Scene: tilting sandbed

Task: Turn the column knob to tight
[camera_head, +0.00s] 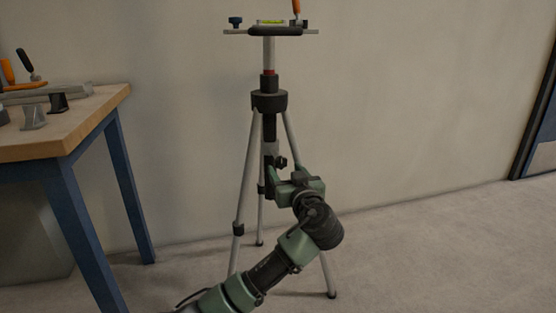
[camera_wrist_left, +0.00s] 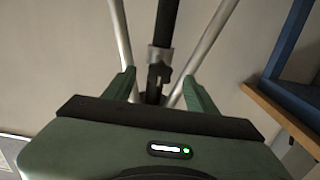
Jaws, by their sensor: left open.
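A tripod (camera_head: 270,101) with light grey legs stands on the floor. Its small dark column knob (camera_head: 281,162) sits on the lower part of the dark column, between the legs. My left gripper (camera_head: 280,175) reaches up from below and is close to the knob. In the left wrist view, my left gripper (camera_wrist_left: 160,85) is open, with one green finger on each side. The dark knob (camera_wrist_left: 157,75) shows between the fingers, below a grey collar on the column. I cannot tell whether a finger touches it. My right gripper is not in view.
A levelling plate (camera_head: 290,33) with a yellow-green vial and an orange-handled tool tops the tripod. A wooden table (camera_head: 85,128) with blue legs and several items stands at the left. The floor at the right is clear.

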